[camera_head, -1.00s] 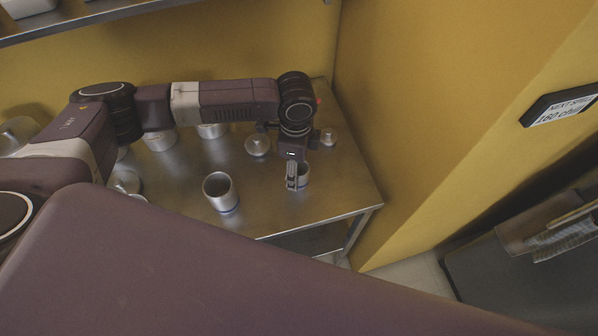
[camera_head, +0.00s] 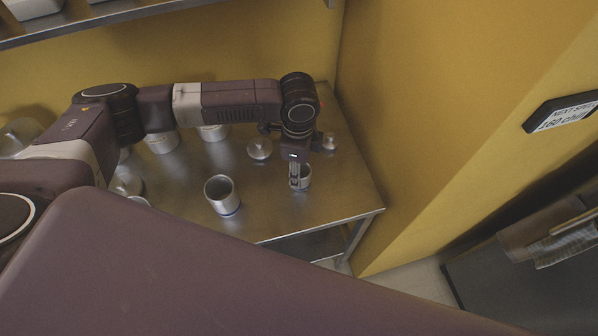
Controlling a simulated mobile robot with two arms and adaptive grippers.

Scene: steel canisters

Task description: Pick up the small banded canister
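A small open steel canister (camera_head: 305,180) stands on the steel table near its right side in the head view. My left arm reaches in from the left, and its gripper (camera_head: 295,184) points down at this canister. The fingers overlap the canister's left part and hide much of it, including any band. I cannot tell whether the fingers are closed on its wall or only beside it. The canister looks upright and at table level. My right gripper is not in view.
A larger open canister (camera_head: 221,196) stands left of the small one. Lidded round canisters (camera_head: 260,149) and (camera_head: 329,141) stand behind. More steel containers (camera_head: 161,142) sit under and beside my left arm. The table's front edge (camera_head: 318,223) is close, and yellow walls bound the back and right.

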